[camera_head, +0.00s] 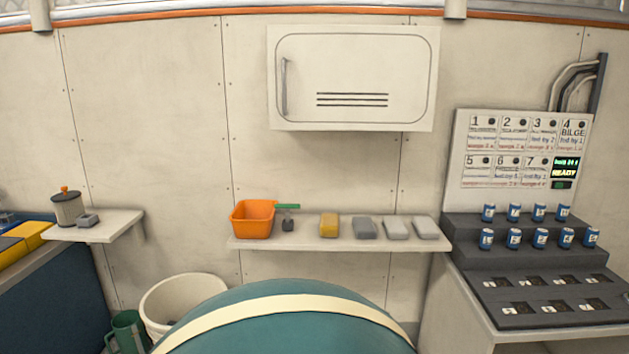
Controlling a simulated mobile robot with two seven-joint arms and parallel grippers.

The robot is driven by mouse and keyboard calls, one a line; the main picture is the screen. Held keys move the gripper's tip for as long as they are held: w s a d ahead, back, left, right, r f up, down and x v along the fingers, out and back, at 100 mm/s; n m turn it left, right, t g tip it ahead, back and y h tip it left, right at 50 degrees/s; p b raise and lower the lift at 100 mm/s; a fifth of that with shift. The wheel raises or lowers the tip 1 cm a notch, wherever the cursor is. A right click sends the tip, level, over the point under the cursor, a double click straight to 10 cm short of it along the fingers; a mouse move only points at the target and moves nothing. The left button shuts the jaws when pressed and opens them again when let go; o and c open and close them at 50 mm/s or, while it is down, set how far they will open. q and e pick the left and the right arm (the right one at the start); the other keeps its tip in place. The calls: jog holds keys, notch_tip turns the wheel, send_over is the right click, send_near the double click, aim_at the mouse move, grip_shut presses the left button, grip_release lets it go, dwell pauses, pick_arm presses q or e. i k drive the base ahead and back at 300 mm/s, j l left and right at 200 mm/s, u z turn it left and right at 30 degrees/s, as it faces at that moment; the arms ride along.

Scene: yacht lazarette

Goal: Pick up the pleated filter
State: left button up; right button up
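A grey upright cylinder with an orange knob on top (67,208) stands on the small left wall shelf. It is the thing that looks most like the pleated filter, but it is too small for me to make out pleats. A small grey block (88,220) sits close beside it on the right. Neither of my grippers shows in the head view, so nothing is seen near the cylinder.
The left shelf (100,235) is small. The middle shelf (300,243) holds an orange bin (252,219), a brush and several blocks. A white bucket (180,300) stands below. A large teal rounded shape (280,330) blocks the bottom centre. Blue cans stand on the right rack (480,260).

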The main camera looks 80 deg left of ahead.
aim_at(68, 206)
jog(key=u, duration=3.95)
jog(key=z, duration=0.4)
jog(key=i+j+z, duration=0.15)
jog(key=z, duration=0.3)
jog(key=j+z, duration=0.1)
jog(key=z, duration=0.3)
jog(key=i+j+z, duration=0.15)
jog(key=j+z, duration=0.2)
jog(key=j, duration=0.15)
jog(key=j+z, duration=0.65)
jog(key=j, duration=2)
jog(key=z, duration=0.05)
